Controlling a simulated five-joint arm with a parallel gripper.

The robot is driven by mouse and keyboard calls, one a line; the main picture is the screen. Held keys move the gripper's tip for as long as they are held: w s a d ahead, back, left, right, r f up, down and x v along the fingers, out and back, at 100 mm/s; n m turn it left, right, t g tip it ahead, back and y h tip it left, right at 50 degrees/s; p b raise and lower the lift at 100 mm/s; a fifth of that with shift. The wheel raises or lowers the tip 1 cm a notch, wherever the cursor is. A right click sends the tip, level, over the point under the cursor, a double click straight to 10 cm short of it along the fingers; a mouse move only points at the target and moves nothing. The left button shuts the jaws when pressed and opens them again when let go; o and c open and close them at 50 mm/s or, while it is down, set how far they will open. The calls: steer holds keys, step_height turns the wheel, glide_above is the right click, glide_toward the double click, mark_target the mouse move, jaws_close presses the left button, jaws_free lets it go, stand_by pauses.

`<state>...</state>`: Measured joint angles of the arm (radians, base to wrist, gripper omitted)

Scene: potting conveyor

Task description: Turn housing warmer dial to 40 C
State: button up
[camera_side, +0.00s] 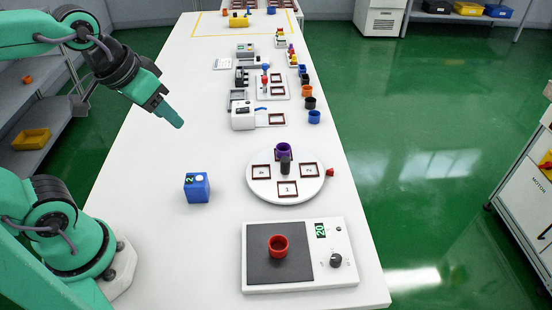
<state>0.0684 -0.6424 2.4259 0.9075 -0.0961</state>
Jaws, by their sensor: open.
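The housing warmer (268,287) is a white box at the near end of the table. It has a dark grey plate on its left part and a green display (320,230) that appears to read 20. Its black round dial (336,261) is at the lower right of its top face. A red cup-shaped housing (278,246) stands on the dark plate. My gripper (176,121) is in the air at the upper left, well away from the dial, with nothing visible in it. The gap between its fingers is hard to see from this side.
A blue block (197,188) marked 2 stands left of centre. A round white turntable (260,188) with framed slots, a purple cup (283,150) and a dark centre post lies behind the warmer. Small machines and coloured cups line the table farther back. The table's left-middle is clear.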

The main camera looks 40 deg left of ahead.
steer(key=w+d+n+g, duration=0.1)
steer(key=w+d+g, duration=0.1)
steer(key=w+d, duration=0.6)
steer(key=n+g, duration=0.2)
steer(key=g, duration=0.1)
glide_toward(337, 258)
steer(key=shift+w+a+f, duration=0.1)
steer(key=shift+w+f, duration=0.05)
steer(key=shift+f, duration=0.1)
steer(key=shift+d+f, duration=0.25)
steer(key=shift+d, duration=0.05)
steer(key=shift+f, duration=3.9)
jaws_close()
